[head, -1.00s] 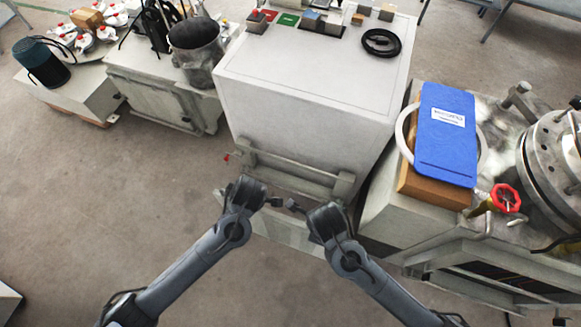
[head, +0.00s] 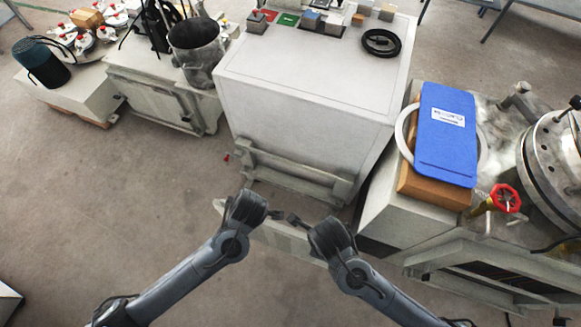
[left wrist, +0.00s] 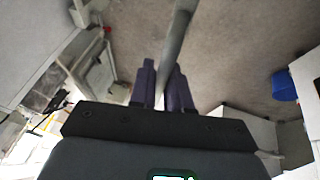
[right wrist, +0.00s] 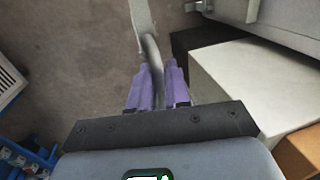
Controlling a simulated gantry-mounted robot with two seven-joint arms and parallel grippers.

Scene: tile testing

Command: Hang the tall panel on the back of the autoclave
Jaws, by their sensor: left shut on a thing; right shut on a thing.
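The tall panel (head: 278,233) is pale grey and seen nearly edge-on in the head view, beneath my two wrists. My left gripper (left wrist: 163,72) is shut on a part of the panel (left wrist: 178,35). My right gripper (right wrist: 157,70) is shut on another part of it (right wrist: 142,20). Most of the panel's face is hidden by my arms. The autoclave appears to be the large white cabinet (head: 310,75) in the middle. A bracket with a horizontal bar (head: 290,178) runs along its near lower side. The panel is apart from this bar, nearer to me.
A lower cabinet (head: 165,88) stands at the left with a metal pot (head: 195,50). The floor at the left is clear.

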